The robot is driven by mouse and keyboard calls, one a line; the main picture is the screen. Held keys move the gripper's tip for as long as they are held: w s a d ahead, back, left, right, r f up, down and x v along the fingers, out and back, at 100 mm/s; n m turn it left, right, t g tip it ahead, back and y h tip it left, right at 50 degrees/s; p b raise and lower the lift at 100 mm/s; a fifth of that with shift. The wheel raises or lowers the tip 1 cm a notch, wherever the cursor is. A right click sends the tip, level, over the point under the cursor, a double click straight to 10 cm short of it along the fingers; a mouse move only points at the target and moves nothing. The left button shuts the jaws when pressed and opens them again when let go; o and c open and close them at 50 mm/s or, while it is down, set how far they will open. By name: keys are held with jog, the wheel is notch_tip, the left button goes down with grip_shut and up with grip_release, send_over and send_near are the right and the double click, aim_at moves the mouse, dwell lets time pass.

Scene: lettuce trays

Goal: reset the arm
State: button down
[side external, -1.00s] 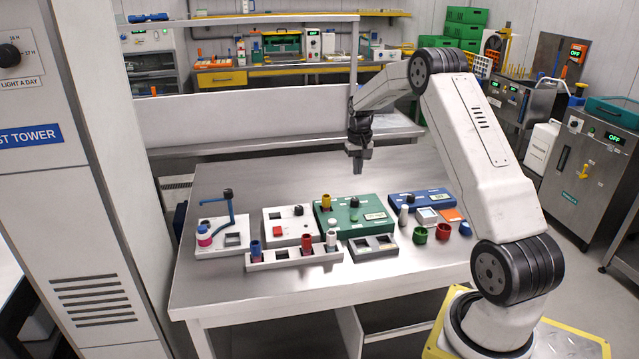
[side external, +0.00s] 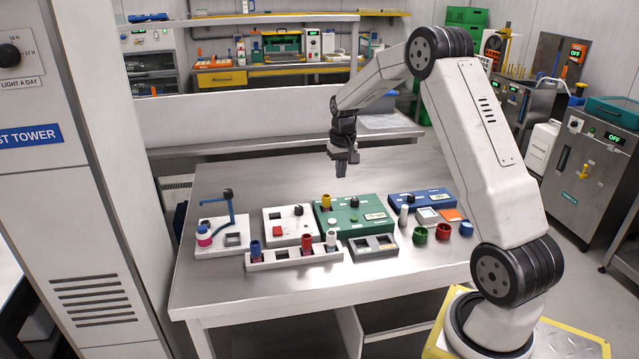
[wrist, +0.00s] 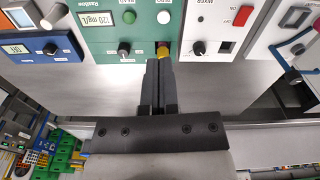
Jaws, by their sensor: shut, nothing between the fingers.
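My gripper (side external: 342,170) hangs in the air above the back part of the steel table (side external: 250,178), behind the green device. Its fingers are shut with nothing between them and point down. In the wrist view my gripper (wrist: 160,65) shows its two fingers together, seen in front of the green device (wrist: 138,20) and the yellow-topped vial (wrist: 163,50). In the side view the green device (side external: 345,222) stands below and in front of the gripper, clear of it.
A blue device (side external: 428,200) stands to the right and a white device with a red button (side external: 290,232) to the left. In front are a white rack with vials (side external: 290,258), a grey tray (side external: 372,250) and coloured cups (side external: 443,231). The table's back is bare.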

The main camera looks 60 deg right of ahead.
jog(key=s+a+n, duration=0.2)
jog(key=s+a, duration=0.3)
jog(key=a, duration=0.4)
jog(key=s+a+f+n+t, duration=0.1)
jog(key=s+a+n, duration=0.2)
jog(key=a, duration=0.7)
jog(key=s+a+n+t, duration=0.1)
jog(key=s+a+n, duration=0.1)
jog(key=s+a, duration=0.5)
jog(key=a, duration=0.3)
jog(key=shift+a+f, duration=0.2)
